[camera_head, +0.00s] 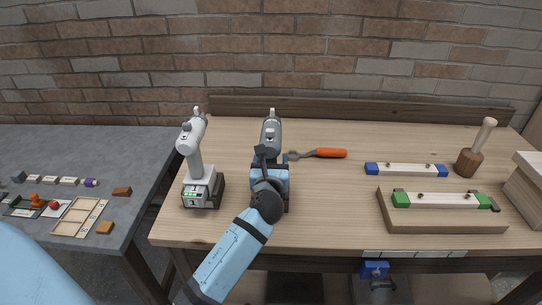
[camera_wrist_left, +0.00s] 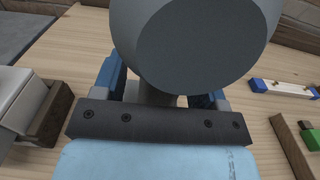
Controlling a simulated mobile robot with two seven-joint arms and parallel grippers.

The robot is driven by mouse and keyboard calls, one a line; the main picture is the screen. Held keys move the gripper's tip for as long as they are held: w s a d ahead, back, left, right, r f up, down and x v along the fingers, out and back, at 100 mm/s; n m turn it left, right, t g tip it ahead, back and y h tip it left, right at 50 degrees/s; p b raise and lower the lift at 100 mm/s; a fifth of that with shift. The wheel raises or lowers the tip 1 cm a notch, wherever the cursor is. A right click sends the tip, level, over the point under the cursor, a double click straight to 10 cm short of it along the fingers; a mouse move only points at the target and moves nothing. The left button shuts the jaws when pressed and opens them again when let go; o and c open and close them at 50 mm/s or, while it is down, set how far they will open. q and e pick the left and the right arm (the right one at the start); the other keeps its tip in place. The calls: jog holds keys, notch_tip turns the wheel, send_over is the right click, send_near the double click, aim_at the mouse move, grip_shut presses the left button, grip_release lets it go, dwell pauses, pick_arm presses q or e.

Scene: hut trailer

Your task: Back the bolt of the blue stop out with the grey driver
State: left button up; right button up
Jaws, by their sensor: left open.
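The grey driver (camera_head: 271,131) stands upright near the left end of the wooden bench, mostly hidden by my left gripper (camera_head: 269,162) in the head view. In the left wrist view, the driver's wide grey body (camera_wrist_left: 195,45) looms over the open jaws (camera_wrist_left: 158,95), and its narrower part stands between the two fingers. I cannot tell whether either finger touches it. The blue stop (camera_head: 406,169), a pale bar with blue ends and small dark bolts, lies at the bench's right. Its end also shows in the left wrist view (camera_wrist_left: 285,88). My right gripper is not seen.
A white driver (camera_head: 195,150) stands in a holder left of the grey one. An orange-handled wrench (camera_head: 330,153) lies right of it.

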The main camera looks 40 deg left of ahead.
pick_arm(q)
jog(key=shift+w+a, duration=0.1)
jog(key=shift+w, duration=0.1)
grip_shut()
jog(key=shift+r, duration=0.1)
